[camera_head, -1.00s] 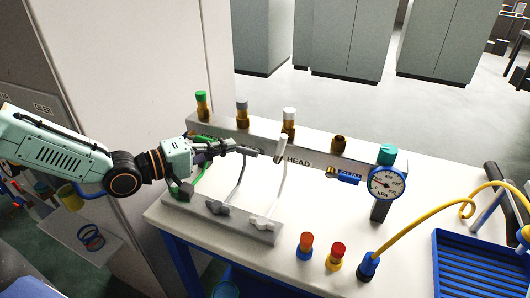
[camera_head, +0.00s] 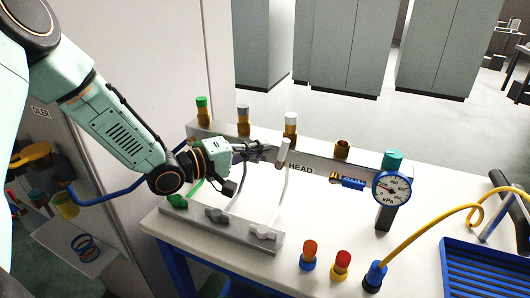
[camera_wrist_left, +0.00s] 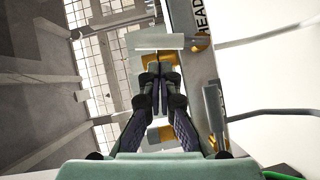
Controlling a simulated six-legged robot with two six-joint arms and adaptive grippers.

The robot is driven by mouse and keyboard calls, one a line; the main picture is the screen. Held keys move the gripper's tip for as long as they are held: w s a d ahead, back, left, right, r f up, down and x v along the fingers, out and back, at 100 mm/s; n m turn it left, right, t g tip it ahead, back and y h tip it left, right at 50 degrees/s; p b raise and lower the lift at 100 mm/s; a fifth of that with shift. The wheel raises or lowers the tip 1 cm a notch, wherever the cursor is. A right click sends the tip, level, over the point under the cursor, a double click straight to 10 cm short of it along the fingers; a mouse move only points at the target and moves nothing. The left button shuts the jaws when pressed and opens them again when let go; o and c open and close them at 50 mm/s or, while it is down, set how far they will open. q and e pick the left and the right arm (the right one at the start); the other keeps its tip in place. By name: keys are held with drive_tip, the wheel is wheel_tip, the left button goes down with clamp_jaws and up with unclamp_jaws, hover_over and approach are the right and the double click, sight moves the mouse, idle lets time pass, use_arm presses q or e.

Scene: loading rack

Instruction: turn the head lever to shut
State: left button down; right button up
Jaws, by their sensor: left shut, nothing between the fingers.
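The head lever (camera_head: 283,152) is a white handle on the front of the grey manifold, just left of the HEAD label (camera_head: 300,167). It stands nearly upright, tilted slightly. In the left wrist view the pale lever (camera_wrist_left: 155,41) lies across, beyond the fingertips. My left gripper (camera_head: 268,151) is shut and empty, its tips close to the left side of the lever. I cannot tell whether they touch. In the wrist view the gripper (camera_wrist_left: 157,95) has its fingers together. My right gripper is not in view.
A grey lever (camera_wrist_left: 213,110) lies along the manifold beside my fingers. Capped fittings stand on the manifold (camera_head: 330,165), with a gauge (camera_head: 392,188) at its right end. Hoses hang in front. Red-capped (camera_head: 342,262) and orange-capped fittings stand on the table. A blue tray (camera_head: 485,265) is at right.

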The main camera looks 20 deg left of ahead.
use_arm(q)
drive_tip(key=shift+w+d+f, duration=0.2)
drive_tip(key=shift+w+d, duration=0.05)
drive_tip(key=shift+d, duration=0.45)
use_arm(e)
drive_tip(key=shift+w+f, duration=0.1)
use_arm(q)
drive_tip(key=shift+s, duration=0.1)
drive_tip(key=shift+r, duration=0.1)
